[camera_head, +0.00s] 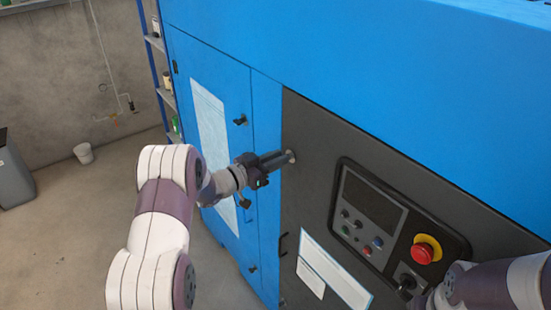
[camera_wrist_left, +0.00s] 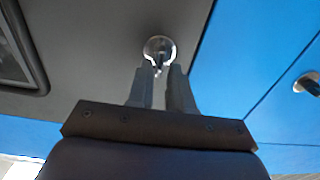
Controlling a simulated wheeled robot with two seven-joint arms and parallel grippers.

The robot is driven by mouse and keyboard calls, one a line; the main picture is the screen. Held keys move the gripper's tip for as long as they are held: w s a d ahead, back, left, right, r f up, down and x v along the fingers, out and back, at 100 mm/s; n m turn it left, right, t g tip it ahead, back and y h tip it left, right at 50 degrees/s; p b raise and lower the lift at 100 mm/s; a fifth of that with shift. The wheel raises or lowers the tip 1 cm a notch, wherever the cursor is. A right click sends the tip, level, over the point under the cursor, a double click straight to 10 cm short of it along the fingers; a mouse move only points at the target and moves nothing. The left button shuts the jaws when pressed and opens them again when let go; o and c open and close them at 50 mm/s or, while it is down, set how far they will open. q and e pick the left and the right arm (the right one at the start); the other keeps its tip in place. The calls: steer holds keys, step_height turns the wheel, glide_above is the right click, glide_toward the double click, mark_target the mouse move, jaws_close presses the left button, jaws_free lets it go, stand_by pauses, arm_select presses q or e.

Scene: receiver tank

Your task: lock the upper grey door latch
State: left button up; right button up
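The upper grey door latch (camera_head: 291,156) is a small round metal fitting near the left edge of the dark grey door (camera_head: 310,125). In the left wrist view the latch (camera_wrist_left: 159,47) shows as a bright disc with a narrow tab pointing down toward the fingers. My left gripper (camera_head: 284,158) is right at the latch, its fingers pointing at it. In the left wrist view the two fingers of the left gripper (camera_wrist_left: 163,80) are apart, with a gap between them and the tab close to their tips. Contact cannot be told.
A control panel (camera_head: 372,215) with a red emergency button (camera_head: 426,249) is right of the latch. My right arm is in front of its lower right. The blue door (camera_head: 235,85) with black handles (camera_head: 240,121) stands left. Open floor (camera_head: 80,230) lies further left.

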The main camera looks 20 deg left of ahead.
arm_select(q)
jaws_close()
steer(key=shift+d+r, duration=0.1)
steer(key=m+b, duration=0.5)
steer(key=b, duration=0.3)
steer(key=f+m+b, duration=0.1)
steer(key=m+b, duration=0.4)
steer(key=b, duration=0.2)
steer(key=d+m+b, duration=0.1)
steer(key=m+b, duration=0.4)
steer(key=b, duration=0.3)
steer(key=shift+s+f+m+b, duration=0.25)
steer(key=shift+s+m+b, duration=0.05)
steer(key=shift+s+b, duration=0.1)
steer(key=shift+m+b, duration=1.15)
steer(key=shift+m, duration=0.05)
